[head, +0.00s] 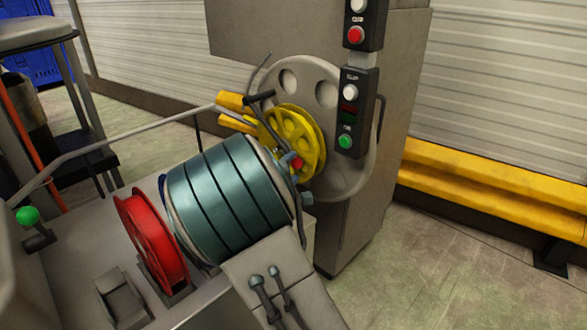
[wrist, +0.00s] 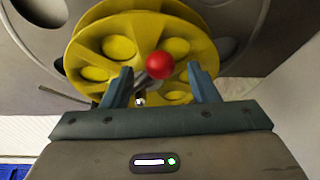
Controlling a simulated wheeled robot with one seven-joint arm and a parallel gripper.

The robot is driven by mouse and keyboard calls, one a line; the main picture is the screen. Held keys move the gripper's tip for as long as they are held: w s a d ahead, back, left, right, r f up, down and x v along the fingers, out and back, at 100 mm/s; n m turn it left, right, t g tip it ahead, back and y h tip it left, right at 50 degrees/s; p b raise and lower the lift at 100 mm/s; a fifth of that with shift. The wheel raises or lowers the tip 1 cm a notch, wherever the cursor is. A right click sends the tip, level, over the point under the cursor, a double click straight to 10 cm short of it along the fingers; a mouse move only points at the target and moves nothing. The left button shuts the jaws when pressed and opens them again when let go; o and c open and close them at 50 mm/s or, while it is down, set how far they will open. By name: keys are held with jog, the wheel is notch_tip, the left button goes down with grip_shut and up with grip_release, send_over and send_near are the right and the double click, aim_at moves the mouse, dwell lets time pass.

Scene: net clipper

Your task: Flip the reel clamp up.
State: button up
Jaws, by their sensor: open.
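The yellow reel (head: 312,138) stands against the large grey disc of the machine in the head view. It fills the upper middle of the wrist view (wrist: 190,28). A red ball knob (wrist: 160,65) on a short dark shaft, apparently the reel clamp, lies in front of the reel's centre. The red knob also shows in the head view (head: 297,162). My gripper (wrist: 160,70) is open, its two teal fingers spread left and right of the knob with gaps on both sides. I cannot tell how deep the knob sits between them.
The grey machine disc (head: 345,170) lies behind the yellow reel. A control box with buttons (head: 350,110) is to its right. A red reel (head: 150,240) stands at lower left in the head view. A yellow rail (head: 490,185) runs along the right wall, with bare floor before it.

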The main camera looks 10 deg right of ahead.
jog(key=shift+x, duration=0.85)
grip_shut()
jog(key=shift+s+r, duration=0.1)
